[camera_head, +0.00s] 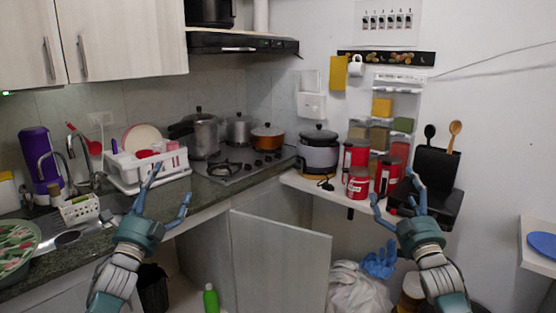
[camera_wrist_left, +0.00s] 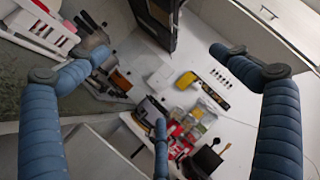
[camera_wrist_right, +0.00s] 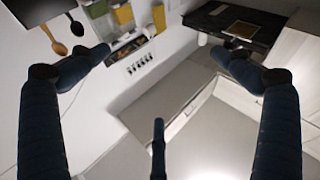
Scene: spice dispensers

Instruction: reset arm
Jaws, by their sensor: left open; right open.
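My left gripper (camera_head: 172,188) is raised in front of the counter's front edge in the head view, its fingers spread and empty. Its fingers also frame the left wrist view (camera_wrist_left: 168,66), with nothing between them. My right gripper (camera_head: 391,188) is raised in front of the shelf with the red canisters, open and empty. Its spread fingers show in the right wrist view (camera_wrist_right: 160,66), with nothing held. The spice dispensers (camera_head: 382,107) hang on the back wall, with yellow, green and brown contents. They also show in the right wrist view (camera_wrist_right: 124,15).
Red canisters (camera_head: 357,185) and a rice cooker (camera_head: 319,153) stand on the white shelf. A black utensil holder (camera_head: 434,168) is behind my right gripper. A cabinet door (camera_head: 281,265) stands open between my arms. A white dish rack (camera_head: 148,171) is on the counter.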

